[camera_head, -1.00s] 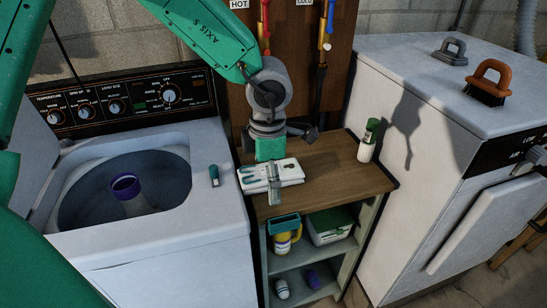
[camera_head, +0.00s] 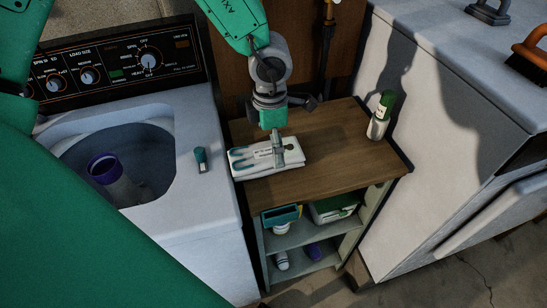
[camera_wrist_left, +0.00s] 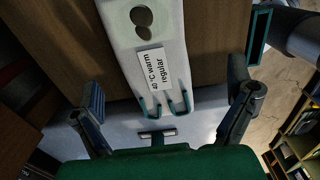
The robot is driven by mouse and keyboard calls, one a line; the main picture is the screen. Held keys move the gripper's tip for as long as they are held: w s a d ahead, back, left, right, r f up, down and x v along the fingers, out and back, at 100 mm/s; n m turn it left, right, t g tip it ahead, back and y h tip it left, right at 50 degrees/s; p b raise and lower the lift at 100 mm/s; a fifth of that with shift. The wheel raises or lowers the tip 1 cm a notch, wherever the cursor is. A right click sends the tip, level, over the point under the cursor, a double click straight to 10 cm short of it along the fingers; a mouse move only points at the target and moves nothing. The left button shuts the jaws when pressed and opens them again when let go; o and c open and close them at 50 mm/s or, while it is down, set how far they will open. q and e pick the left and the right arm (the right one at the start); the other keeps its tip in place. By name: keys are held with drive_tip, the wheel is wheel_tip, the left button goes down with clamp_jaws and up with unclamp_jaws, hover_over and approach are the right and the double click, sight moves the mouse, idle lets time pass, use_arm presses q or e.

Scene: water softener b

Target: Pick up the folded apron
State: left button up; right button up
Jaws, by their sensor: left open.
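The folded apron (camera_head: 244,164) is a flat white bundle with teal straps and a printed label. It lies on the wooden top of a small shelf unit, beside the washer. In the left wrist view the apron (camera_wrist_left: 150,35) runs up between the fingers, with its teal strap ends and label showing. My left gripper (camera_head: 278,150) is over the apron's right part and hides some of it. In the left wrist view my left gripper (camera_wrist_left: 168,98) is open, with its fingers spread wider than the apron and no grip on it. My right gripper is not in view.
The open washer (camera_head: 200,240) stands left, with a small teal item (camera_head: 201,160) on its rim. A green-capped bottle (camera_head: 380,115) stands at the shelf top's right. The front shelf top (camera_head: 300,185) is clear. A white appliance (camera_head: 440,120) stands right.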

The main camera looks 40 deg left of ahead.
sight(264, 152)
use_arm(q)
drive_tip(key=a+f, duration=0.2)
drive_tip(key=a, duration=0.1)
drive_tip(key=shift+s+f, duration=0.35)
drive_tip(key=shift+s, duration=0.05)
drive_tip(key=f, duration=0.1)
drive_tip(key=d+f, duration=0.1)
drive_tip(key=f, duration=0.1)
drive_tip(key=shift+w+d, duration=0.2)
drive_tip(key=shift+d, duration=0.15)
drive_tip(key=shift+w+d, duration=0.1)
drive_tip(key=shift+d, duration=0.35)
drive_tip(key=shift+a, duration=0.15)
drive_tip(key=c, duration=0.6)
drive_tip(key=shift+a, duration=0.3)
drive_tip(key=c, duration=0.6)
drive_tip(key=shift+a+f, duration=0.15)
drive_tip(key=shift+a, duration=0.1)
drive_tip(key=shift+c, duration=0.3)
drive_tip(key=shift+s, duration=0.2)
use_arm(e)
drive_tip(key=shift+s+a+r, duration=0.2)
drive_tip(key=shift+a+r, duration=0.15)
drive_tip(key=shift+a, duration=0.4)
